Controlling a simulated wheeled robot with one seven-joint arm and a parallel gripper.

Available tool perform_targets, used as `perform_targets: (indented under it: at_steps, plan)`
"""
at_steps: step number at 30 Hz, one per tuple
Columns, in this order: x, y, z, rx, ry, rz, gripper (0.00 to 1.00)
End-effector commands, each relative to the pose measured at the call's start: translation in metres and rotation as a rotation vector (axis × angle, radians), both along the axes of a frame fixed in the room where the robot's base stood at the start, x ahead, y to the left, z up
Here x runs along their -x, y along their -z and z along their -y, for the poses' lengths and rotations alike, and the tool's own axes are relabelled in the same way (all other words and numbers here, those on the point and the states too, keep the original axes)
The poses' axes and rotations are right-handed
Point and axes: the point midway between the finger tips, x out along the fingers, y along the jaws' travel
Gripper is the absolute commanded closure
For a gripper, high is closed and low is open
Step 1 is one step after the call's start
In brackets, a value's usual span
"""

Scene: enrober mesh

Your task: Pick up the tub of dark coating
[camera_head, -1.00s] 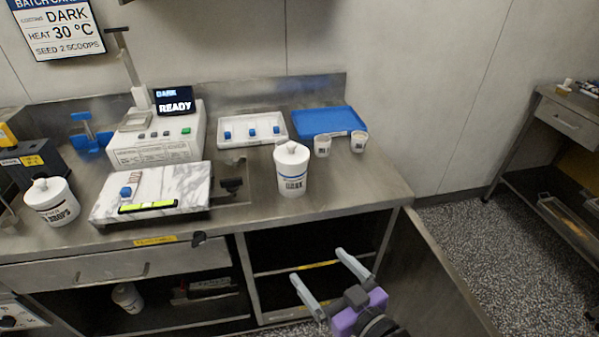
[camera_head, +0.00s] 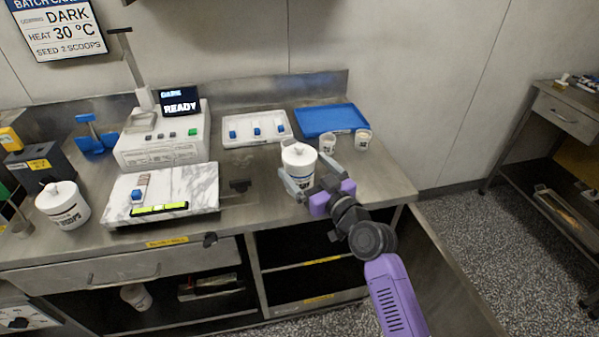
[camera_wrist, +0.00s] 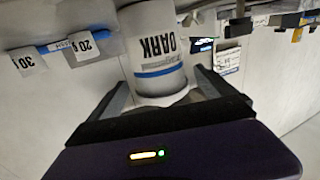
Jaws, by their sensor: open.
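The tub of dark coating (camera_head: 298,162) is white with a knobbed lid and stands upright on the steel counter. In the wrist view the tub (camera_wrist: 155,50) shows upside down, with the word DARK and a blue band. My gripper (camera_head: 298,189) is open at the tub, with a finger on each side of it. In the wrist view the open fingers (camera_wrist: 160,92) flank the tub's lid end. I cannot tell whether either finger touches it.
Two small white cups (camera_head: 362,139) stand behind and right of the tub, near a blue tray (camera_head: 330,119). A white tray (camera_head: 255,141) with blue pieces lies behind. A marble slab (camera_head: 190,185) and a second tub (camera_head: 62,205) are to the left.

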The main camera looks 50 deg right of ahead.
Motion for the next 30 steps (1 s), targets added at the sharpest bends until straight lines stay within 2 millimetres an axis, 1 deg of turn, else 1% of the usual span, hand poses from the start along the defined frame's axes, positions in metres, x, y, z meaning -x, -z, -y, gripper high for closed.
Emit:
perform_targets:
  at_steps: [1, 2, 6, 9, 15, 17, 18, 20, 21, 26, 27, 30]
  plan:
    - [-0.008, -0.006, 0.003, -0.001, 0.000, 0.000, 0.06]
    - [-0.013, -0.006, 0.005, -0.001, 0.000, 0.001, 0.06]
    - [-0.028, -0.003, 0.009, -0.001, 0.000, 0.000, 0.06]
    - [-0.032, -0.002, 0.010, 0.000, 0.000, 0.000, 0.06]
    - [-0.032, -0.002, 0.010, 0.000, 0.000, 0.000, 0.06]
    - [-0.032, -0.002, 0.010, 0.000, 0.000, 0.000, 0.16]
    - [-0.032, -0.002, 0.010, 0.000, 0.000, 0.000, 0.23]
    - [-0.032, -0.002, 0.010, 0.000, 0.000, 0.000, 0.35]
    - [-0.032, -0.002, 0.010, 0.000, 0.000, 0.000, 0.43]
    - [-0.032, -0.002, 0.010, -0.001, 0.000, 0.000, 0.74]
    - [-0.032, -0.002, 0.010, 0.000, 0.000, 0.000, 0.82]
    - [-0.032, -0.002, 0.010, -0.001, 0.000, 0.000, 1.00]
